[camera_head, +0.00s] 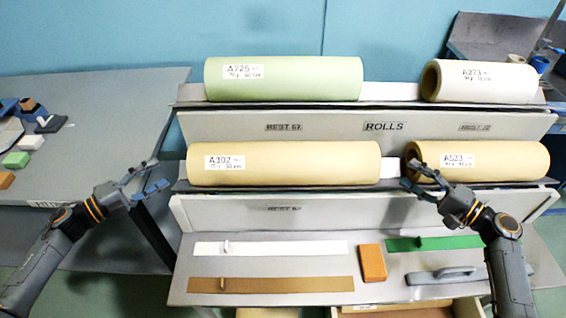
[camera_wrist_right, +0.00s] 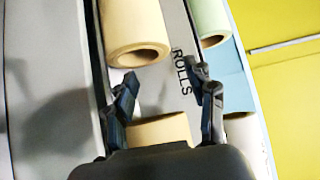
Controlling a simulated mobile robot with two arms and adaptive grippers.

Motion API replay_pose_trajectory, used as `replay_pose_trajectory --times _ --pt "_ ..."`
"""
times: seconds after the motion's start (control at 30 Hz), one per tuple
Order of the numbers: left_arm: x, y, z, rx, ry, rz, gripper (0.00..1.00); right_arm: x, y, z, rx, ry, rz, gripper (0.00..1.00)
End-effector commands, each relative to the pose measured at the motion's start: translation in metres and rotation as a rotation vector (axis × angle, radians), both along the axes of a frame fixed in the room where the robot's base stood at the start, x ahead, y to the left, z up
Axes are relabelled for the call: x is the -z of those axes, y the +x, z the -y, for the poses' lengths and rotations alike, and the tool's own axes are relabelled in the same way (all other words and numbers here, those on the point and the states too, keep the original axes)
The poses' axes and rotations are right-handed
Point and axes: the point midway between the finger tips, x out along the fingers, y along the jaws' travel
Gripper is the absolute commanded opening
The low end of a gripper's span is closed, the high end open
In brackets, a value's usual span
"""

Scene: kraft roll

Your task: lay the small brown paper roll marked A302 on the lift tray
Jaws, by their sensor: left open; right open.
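The brown paper roll A302 (camera_head: 285,172) lies lengthwise at the left of the lower shelf, its white label at its left end. In the right wrist view the hollow end of this roll (camera_wrist_right: 136,30) shows at the top. My left gripper (camera_head: 156,176) is open and empty, left of the roll and apart from it. My right gripper (camera_head: 414,176) is open, at the left end of the brown roll A523 (camera_head: 492,158). In the right wrist view A523 (camera_wrist_right: 160,131) shows between and beyond the fingers; contact cannot be told. I cannot identify a lift tray.
The green roll A725 (camera_head: 285,85) and pale roll A273 (camera_head: 490,78) lie on the upper shelf. Below, the bench holds flat strips, an orange block (camera_head: 372,263) and a grey handled tool (camera_head: 440,276). A grey table (camera_head: 110,100) with small items stands left.

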Motion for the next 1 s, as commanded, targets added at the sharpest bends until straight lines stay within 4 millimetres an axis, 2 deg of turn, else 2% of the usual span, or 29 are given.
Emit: replay_pose_trajectory --times 0.5,0.7,1.0 --pt "-0.002 0.067 0.072 0.001 -0.002 0.003 0.59 0.0 0.071 -0.067 -0.001 0.0 0.0 0.55" --pt "-0.001 0.081 0.086 0.0 -0.001 0.001 0.59 0.0 0.086 -0.081 0.0 -0.001 -0.001 0.55" --pt "-0.001 0.085 0.09 -0.001 0.001 0.001 0.59 0.001 0.09 -0.084 0.001 -0.001 -0.001 0.55"
